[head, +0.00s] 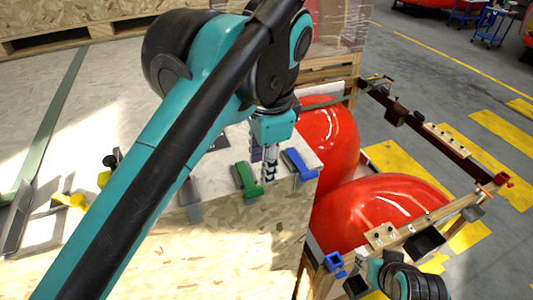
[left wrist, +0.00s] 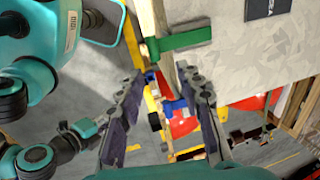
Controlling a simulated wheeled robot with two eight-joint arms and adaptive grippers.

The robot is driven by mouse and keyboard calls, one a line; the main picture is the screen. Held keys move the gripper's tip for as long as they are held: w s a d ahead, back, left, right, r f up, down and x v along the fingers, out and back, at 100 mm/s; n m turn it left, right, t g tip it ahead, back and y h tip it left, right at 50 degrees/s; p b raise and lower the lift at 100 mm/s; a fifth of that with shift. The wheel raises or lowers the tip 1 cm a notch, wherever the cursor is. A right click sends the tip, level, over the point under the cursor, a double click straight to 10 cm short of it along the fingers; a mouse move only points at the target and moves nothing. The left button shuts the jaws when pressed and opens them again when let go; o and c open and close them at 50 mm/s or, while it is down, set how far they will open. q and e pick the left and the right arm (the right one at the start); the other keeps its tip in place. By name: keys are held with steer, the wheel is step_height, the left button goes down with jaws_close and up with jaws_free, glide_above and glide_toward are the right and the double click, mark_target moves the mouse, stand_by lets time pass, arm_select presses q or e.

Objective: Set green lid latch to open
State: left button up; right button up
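The green latch (head: 245,181) sits on the edge of the wooden crate lid in the head view. In the left wrist view the green latch (left wrist: 186,42) lies across the board's edge, just beyond my fingertips. My left gripper (head: 270,172) points down between the green latch and the blue latch (head: 300,163). In the left wrist view my left gripper (left wrist: 162,80) has its two fingers spread wide with nothing held between them. My right arm shows at the lower right of the head view; its fingers are too unclear to judge.
Red nosecones (head: 385,212) lie to the right of the crate, inside a wooden frame (head: 430,128). A grey latch (head: 190,197) and a yellow latch (head: 70,201) are farther left on the lid (head: 105,95). My left arm covers part of the lid.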

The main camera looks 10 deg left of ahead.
mark_target(258, 190)
arm_select(q)
steer(key=shift+w+f, duration=0.1)
steer(key=shift+w, duration=0.25)
steer(key=f, duration=0.4)
steer(key=a+f, duration=0.1)
steer(key=f, duration=0.2)
steer(key=shift+p, duration=0.35)
steer(key=shift+s+r, duration=0.1)
steer(key=shift+s, duration=0.5)
steer(key=c, duration=0.4)
steer(key=shift+w, duration=0.25)
jaws_close()
arm_select(e)
steer(key=shift+v, duration=0.8)
